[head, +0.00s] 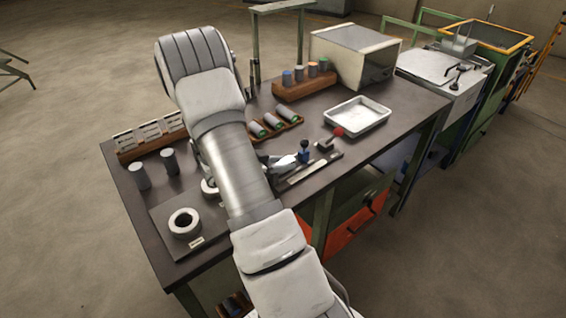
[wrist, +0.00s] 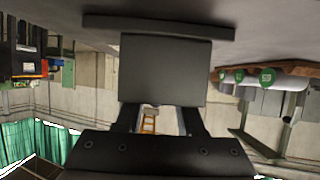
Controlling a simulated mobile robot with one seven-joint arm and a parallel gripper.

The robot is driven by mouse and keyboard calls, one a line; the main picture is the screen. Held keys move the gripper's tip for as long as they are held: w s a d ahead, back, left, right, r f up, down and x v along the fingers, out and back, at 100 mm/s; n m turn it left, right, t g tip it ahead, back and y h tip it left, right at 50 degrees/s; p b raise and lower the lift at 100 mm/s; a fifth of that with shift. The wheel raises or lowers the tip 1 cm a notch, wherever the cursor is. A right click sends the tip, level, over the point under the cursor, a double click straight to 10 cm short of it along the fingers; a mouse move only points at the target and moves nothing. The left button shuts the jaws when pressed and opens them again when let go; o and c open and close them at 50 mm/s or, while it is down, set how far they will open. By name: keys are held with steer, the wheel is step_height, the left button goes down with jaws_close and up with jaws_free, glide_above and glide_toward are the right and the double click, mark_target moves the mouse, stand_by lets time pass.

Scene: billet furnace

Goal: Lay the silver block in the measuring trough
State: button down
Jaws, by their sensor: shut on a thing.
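My gripper (wrist: 158,112) is shut on a grey, flat-faced block (wrist: 165,68), which looks dark in shadow and appears to be the silver block. A long fixture with a pale strip (head: 312,170), apparently the measuring trough, lies near the front edge of the bench, right of my arm. A dark bar (wrist: 160,26) shows just beyond the block in the wrist view. I cannot tell whether the block touches it or what it belongs to.
A red-knobbed lever (head: 338,131) and a blue fitting (head: 304,153) stand close to the fixture. A rack of green-ended cylinders (head: 272,124) lies behind it. A white tray (head: 357,116) is to the right. A ring (head: 184,222) sits on a plate at left.

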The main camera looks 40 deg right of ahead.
steer(key=shift+a+f, duration=0.15)
steer(key=shift+f, duration=0.15)
steer(key=c, duration=0.6)
jaws_free()
steer(key=shift+f, duration=0.1)
steer(key=shift+o, duration=0.8)
steer(key=shift+s, duration=0.1)
steer(key=shift+f, duration=0.1)
steer(key=shift+a, duration=0.1)
steer(key=r+p+v, duration=0.1)
steer(key=v, duration=1.6)
steer(key=shift+w+r+p, duration=0.15)
steer(key=shift+w+p, duration=0.05)
steer(key=shift+p, duration=0.1)
